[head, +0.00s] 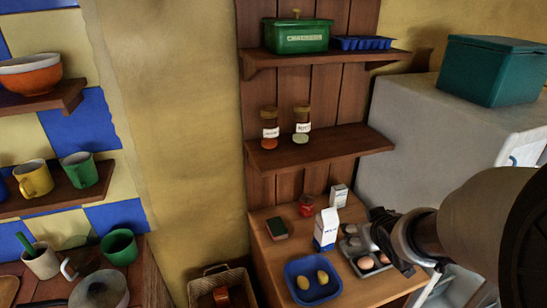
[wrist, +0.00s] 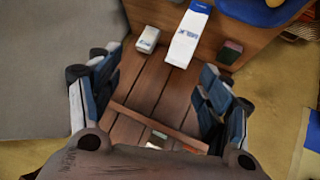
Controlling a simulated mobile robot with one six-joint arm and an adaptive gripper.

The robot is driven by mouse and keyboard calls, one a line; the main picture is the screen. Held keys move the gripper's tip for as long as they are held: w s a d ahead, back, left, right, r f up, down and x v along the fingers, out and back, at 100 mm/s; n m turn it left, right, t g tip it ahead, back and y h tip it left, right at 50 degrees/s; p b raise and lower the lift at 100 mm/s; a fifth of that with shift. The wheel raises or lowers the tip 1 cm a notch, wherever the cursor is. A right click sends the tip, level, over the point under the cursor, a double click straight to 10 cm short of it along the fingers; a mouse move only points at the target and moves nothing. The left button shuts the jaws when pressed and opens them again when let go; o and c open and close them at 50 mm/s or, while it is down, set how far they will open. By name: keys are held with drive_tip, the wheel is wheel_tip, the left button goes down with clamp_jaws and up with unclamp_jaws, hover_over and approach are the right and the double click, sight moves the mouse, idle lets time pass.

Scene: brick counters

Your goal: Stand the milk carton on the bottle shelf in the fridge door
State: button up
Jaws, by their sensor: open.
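The milk carton (head: 326,230), white with blue lettering and a gabled top, stands upright on the wooden counter behind the blue tray. My gripper (head: 384,236) is to its right in the head view, apart from it. In the wrist view the carton (wrist: 187,38) shows beyond the open fingers (wrist: 155,88), with nothing between them. The grey-white fridge (head: 425,130) stands at the right. My arm covers part of it, and I cannot make out the bottle shelf in its door.
The blue tray (head: 313,291) holds two yellow items. An egg tray (head: 362,270) lies partly behind my gripper. A red jar (head: 306,206), small white box (head: 339,195) and dark green box (head: 277,229) stand near the carton. A wooden shelf (head: 330,146) with two jars hangs above.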

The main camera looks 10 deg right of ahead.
drive_tip(key=w+d+f+t+y, duration=0.1)
drive_tip(key=w+d+f+y, duration=0.15)
drive_tip(key=f, duration=0.35)
drive_tip(key=n+t+y, duration=0.1)
drive_tip(key=t+y, duration=0.1)
drive_tip(key=y, duration=0.1)
approach(330, 228)
drive_tip(key=shift+h, duration=0.25)
drive_tip(key=b+x, duration=0.3)
drive_tip(key=x, duration=0.4)
drive_tip(key=shift+w+a+f, duration=0.15)
drive_tip(key=shift+w, duration=0.05)
drive_tip(key=b+x, duration=0.2)
drive_tip(key=x, duration=0.3)
drive_tip(key=shift+w, duration=0.45)
drive_tip(key=shift+c, duration=0.3)
clamp_jaws()
